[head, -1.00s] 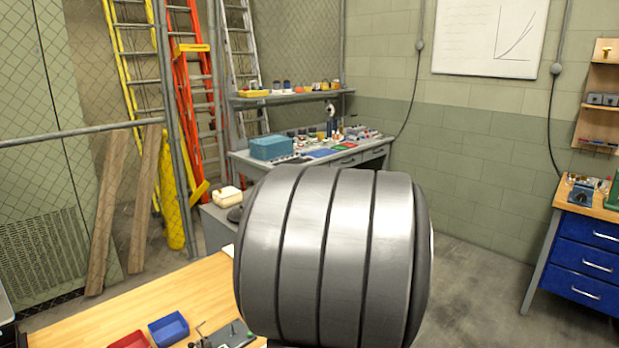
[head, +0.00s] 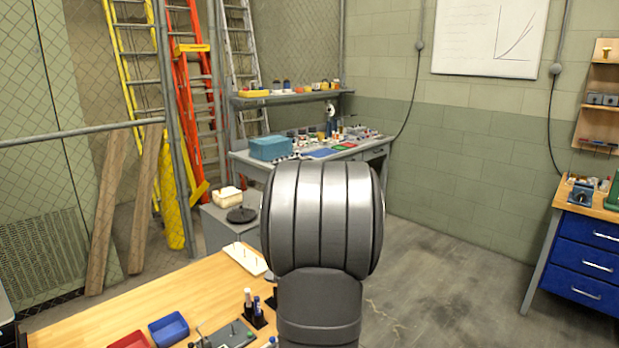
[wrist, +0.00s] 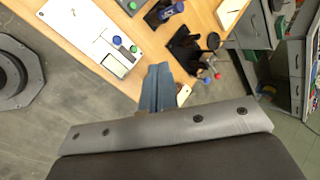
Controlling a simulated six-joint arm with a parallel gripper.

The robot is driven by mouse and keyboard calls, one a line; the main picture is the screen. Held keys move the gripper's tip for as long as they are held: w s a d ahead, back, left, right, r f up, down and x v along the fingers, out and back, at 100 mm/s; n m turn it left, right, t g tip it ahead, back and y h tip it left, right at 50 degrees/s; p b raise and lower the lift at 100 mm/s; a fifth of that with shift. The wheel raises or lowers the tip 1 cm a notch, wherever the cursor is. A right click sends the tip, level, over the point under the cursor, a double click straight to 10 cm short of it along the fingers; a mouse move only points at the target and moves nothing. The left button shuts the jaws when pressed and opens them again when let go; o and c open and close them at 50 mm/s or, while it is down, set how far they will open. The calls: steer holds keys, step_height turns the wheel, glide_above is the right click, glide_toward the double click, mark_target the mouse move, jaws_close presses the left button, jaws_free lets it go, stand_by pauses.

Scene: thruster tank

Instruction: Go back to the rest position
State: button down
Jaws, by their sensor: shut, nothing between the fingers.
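My gripper (wrist: 158,88) shows in the wrist view as two blue-grey fingers pressed together. It is shut and empty, and it points toward the edge of the wooden workbench (wrist: 150,50), with grey floor below. In the head view my arm's large grey joint fills the middle and hides the gripper. The workbench also shows at the lower left of the head view (head: 130,305).
A blue bin (head: 169,329) and a red bin (head: 130,341) stand on the workbench near markers in a black holder (head: 252,312). A blue drawer cabinet (head: 585,255) stands right. Floor (head: 450,290) between is clear.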

steer(key=w+a+f+m+y, duration=0.1)
steer(key=w+a+f, duration=0.2)
steer(key=a, duration=0.5)
steer(key=shift+f+y, duration=0.4)
steer(key=c, duration=1.2)
jaws_free()
steer(key=o, duration=1.2)
steer(key=s+d+f+h, duration=0.1)
steer(key=d+f, duration=0.1)
steer(key=s+d+f+n+h, duration=0.1)
steer(key=d+f+h, duration=0.1)
steer(key=d+f, duration=0.1)
steer(key=s+d+f+n+h, duration=0.1)
steer(key=d+f, duration=0.1)
steer(key=f, duration=0.1)
steer(key=shift+s+d, duration=0.3)
steer(key=shift+s, duration=0.05)
steer(key=s+d+f+n+t+h, duration=0.1)
steer(key=s+d+f+n+h, duration=0.25)
steer(key=d, duration=0.35)
steer(key=s+a+r+n+t, duration=0.25)
steer(key=s+n+t, duration=0.3)
steer(key=n, duration=0.45)
steer(key=shift+t+y, duration=0.45)
steer(key=x, duration=0.6)
steer(key=r+x, duration=0.1)
steer(key=x, duration=0.2)
steer(key=shift+w, duration=0.45)
